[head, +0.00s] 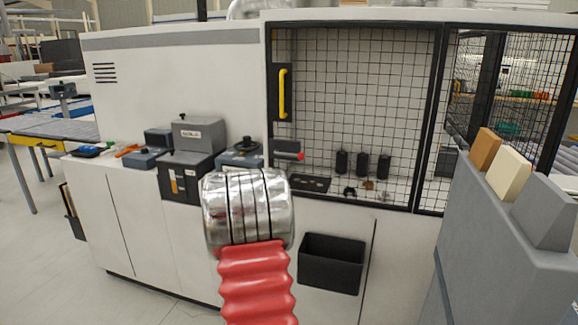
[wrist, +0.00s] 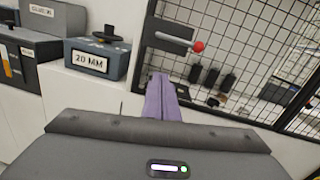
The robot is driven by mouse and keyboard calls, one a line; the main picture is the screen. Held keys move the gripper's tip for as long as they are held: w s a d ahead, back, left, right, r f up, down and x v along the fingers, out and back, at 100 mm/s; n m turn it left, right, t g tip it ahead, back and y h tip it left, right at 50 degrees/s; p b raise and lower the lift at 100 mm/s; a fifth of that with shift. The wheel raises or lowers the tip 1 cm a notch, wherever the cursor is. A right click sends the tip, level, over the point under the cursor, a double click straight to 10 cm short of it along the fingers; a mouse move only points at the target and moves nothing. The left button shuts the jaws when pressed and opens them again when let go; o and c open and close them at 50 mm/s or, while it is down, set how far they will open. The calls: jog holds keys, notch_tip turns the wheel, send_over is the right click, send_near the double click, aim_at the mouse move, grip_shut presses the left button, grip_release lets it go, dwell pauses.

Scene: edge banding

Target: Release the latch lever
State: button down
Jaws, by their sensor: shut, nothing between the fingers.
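My gripper (wrist: 160,80) has purple fingers, shut and empty. The fingertips show below the lever in the wrist view, with a visible gap between them and the knob. In the head view my own arm hides the fingers.
A black mesh door (head: 365,90) with a yellow handle (head: 282,92) covers the machine front. A grey "20 MM" block (wrist: 97,57) stands left of the lever. A black bin (head: 331,263) hangs below. A grey rack (head: 505,235) with panels stands at the right.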

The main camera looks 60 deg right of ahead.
jog(key=s+d+m, duration=0.1)
jog(key=s+d+f+m+g, duration=0.1)
jog(key=s, duration=0.1)
jog(key=shift+s+d+h, duration=0.1)
jog(key=shift+d+h, duration=0.2)
jog(key=shift+h, duration=0.1)
jog(key=w+d+r, duration=0.1)
jog(key=d+r, duration=0.3)
jog(key=d, duration=0.6)
jog(key=shift+w+d+r, duration=0.2)
jog(key=shift+w+d, duration=0.1)
jog(key=shift+w, duration=0.05)
